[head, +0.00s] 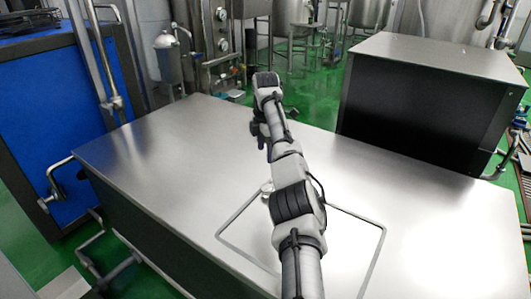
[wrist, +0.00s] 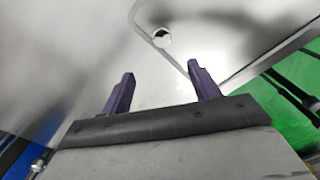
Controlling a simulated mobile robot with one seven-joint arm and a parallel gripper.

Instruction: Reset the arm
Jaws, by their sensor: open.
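My arm reaches out over the steel table (head: 150,170) in the head view. My gripper (wrist: 161,70) shows in the wrist view with its two dark purple fingers spread apart and nothing between them. In the head view the gripper end is small, dark and partly hidden by my arm, above the far part of the table. A small pale round thing (wrist: 162,38) lies on the table beyond the fingertips in the wrist view. In the head view a small metallic round thing (head: 267,187) is partly hidden behind my arm.
A dark outlined rectangle (head: 379,250) marks the tabletop. A dark cabinet with a steel top (head: 440,57) stands behind at the right, a blue machine (head: 45,115) at the left. Steel tanks (head: 292,15) and pipes are at the back. The tabletop is mostly bare.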

